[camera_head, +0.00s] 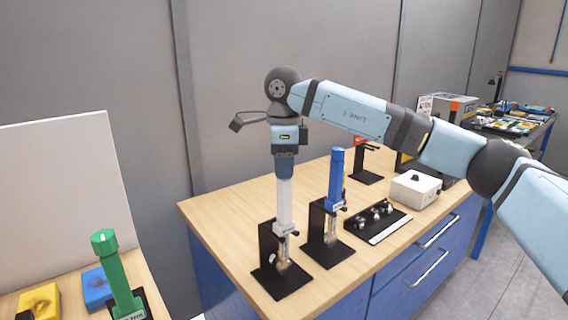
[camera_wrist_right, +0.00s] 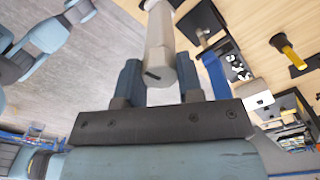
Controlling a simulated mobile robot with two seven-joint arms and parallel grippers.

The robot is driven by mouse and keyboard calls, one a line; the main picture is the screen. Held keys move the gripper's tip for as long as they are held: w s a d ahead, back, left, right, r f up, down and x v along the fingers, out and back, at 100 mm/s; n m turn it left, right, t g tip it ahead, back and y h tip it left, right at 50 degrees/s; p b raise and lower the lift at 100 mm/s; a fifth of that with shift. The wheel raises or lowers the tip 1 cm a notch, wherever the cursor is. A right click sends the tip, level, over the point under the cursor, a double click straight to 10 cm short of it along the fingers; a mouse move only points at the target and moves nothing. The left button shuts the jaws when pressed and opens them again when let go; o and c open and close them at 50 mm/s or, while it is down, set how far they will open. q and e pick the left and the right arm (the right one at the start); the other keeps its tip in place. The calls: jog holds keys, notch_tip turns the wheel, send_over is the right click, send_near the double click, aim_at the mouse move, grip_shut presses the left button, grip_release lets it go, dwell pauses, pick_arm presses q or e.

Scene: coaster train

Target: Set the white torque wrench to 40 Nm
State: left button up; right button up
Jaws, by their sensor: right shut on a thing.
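The white torque wrench (camera_head: 285,206) stands upright in a black stand (camera_head: 281,275) near the left front of the wooden workbench. My right gripper (camera_head: 285,172) comes down from above and is shut on the top end of its handle. In the right wrist view, the white wrench (camera_wrist_right: 158,45) runs away between the two blue fingers (camera_wrist_right: 161,85), with a dark mark on its end. Any scale or number on the handle is too small to read. My left gripper is in neither view.
A blue torque wrench (camera_head: 336,180) stands in its own stand just right of the white one. A black tray of sockets (camera_head: 376,222), a white box (camera_head: 415,189) and an orange tool (camera_head: 361,143) are farther right. A green wrench (camera_head: 115,270) stands at lower left.

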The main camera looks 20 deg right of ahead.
dwell(0.4)
jog(key=o, duration=0.9)
jog(key=shift+r, duration=0.1)
notch_tip(320, 180, up, 14)
jog(key=shift+f+p, duration=0.15)
jog(key=shift+p, duration=0.2)
